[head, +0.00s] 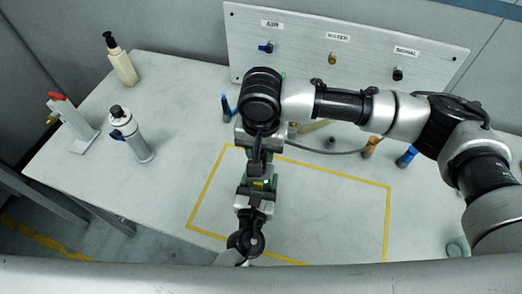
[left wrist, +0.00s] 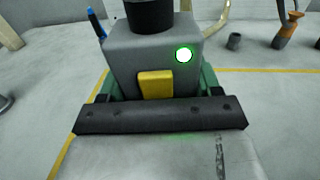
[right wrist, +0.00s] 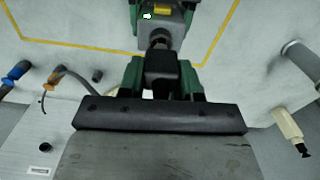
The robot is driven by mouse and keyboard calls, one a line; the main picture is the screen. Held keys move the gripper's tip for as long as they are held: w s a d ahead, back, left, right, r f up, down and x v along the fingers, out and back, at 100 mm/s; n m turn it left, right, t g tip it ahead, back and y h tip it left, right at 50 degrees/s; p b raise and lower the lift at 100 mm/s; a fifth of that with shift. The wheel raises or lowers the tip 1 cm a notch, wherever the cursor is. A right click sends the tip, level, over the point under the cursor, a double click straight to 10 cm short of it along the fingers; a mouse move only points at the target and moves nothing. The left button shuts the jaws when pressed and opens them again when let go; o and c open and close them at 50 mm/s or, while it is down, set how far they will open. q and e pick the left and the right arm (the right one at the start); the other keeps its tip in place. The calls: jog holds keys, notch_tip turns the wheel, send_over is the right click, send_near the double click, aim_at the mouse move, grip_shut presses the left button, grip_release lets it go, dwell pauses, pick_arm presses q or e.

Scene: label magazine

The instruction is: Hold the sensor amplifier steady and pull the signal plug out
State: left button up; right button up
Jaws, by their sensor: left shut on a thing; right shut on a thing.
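The sensor amplifier (left wrist: 145,55) is a grey box with a lit green lamp and a yellow block on its face. My left gripper (left wrist: 160,95) is shut on it, with green fingers at its sides; in the head view this gripper (head: 260,185) is low over the table. The black signal plug (right wrist: 161,72) is between the green fingers of my right gripper (right wrist: 161,80), which is shut on it. A dark round connector shows between plug and amplifier; I cannot tell whether the plug is still seated. In the head view my right arm hides most of the plug.
A wall panel (head: 300,40) carries AIR, WATER and SIGNAL ports. Orange-ended (head: 371,146) and blue-ended (head: 407,155) hoses stand right of my grippers. A spray can (head: 132,135), a bottle (head: 120,60) and a red-topped stand (head: 72,120) are at left. The yellow-taped area is mostly clear.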

jog(key=shift+r, duration=1.25)
pick_arm(q)
jog(key=o, duration=1.1)
jog(key=shift+o, duration=0.2)
jog(key=shift+s, duration=0.1)
jog(key=v, duration=1.2)
